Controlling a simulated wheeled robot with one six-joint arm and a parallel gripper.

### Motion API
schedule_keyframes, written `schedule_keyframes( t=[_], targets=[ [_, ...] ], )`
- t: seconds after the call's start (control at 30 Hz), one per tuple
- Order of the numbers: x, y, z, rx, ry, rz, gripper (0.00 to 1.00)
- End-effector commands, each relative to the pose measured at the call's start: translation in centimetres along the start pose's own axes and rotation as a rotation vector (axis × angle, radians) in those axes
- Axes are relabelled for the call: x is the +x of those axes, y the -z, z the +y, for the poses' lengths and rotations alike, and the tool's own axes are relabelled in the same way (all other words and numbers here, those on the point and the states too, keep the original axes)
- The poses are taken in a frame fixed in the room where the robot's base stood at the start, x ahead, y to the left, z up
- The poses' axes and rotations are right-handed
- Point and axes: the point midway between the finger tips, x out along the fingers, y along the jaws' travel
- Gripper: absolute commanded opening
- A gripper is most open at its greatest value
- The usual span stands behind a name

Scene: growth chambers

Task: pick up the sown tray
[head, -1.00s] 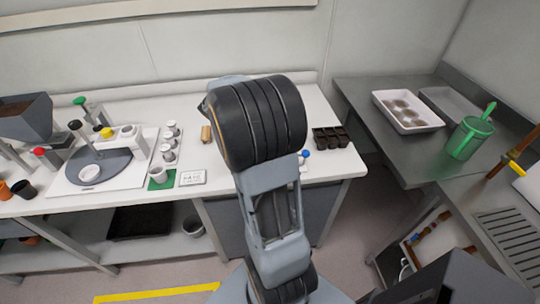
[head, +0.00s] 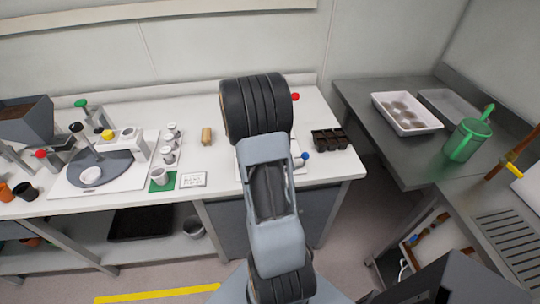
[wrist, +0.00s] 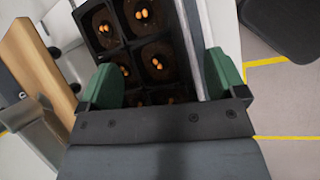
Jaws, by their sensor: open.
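In the wrist view, a dark cell tray (wrist: 127,42) with several round pockets shows beyond and between my fingers. Pairs of orange seeds lie in its pockets. My gripper (wrist: 163,66) is open, with one green finger at the tray's left side and one at its right. I cannot tell whether the fingers touch it. The tray's near end is hidden by the gripper body. In the head view, my arm hides the gripper. A dark cell tray (head: 330,140) stands at the bench's right end; I cannot tell whether it is the same tray.
A tan wooden piece (wrist: 38,65) lies left of the gripper, and a pale metal rail (wrist: 196,45) runs along the tray's right. The white bench (head: 330,168) carries a small brown roll (head: 207,136) and several white-capped pots. A white tray (head: 434,123) stands on the steel counter.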

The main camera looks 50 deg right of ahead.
Motion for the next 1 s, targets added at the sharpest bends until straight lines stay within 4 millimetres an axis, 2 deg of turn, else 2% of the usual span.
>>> schedule_keyframes(
  t=[0.27, 0.87, 1.0],
  targets=[
    [0.26, 0.02, 0.02, 0.000, -0.001, 0.001, 0.90],
    [0.30, 0.02, -0.06, -0.001, 0.002, 0.000, 0.33],
    [0.30, 0.01, -0.05, 0.000, 0.002, 0.000, 0.31]
  ],
)
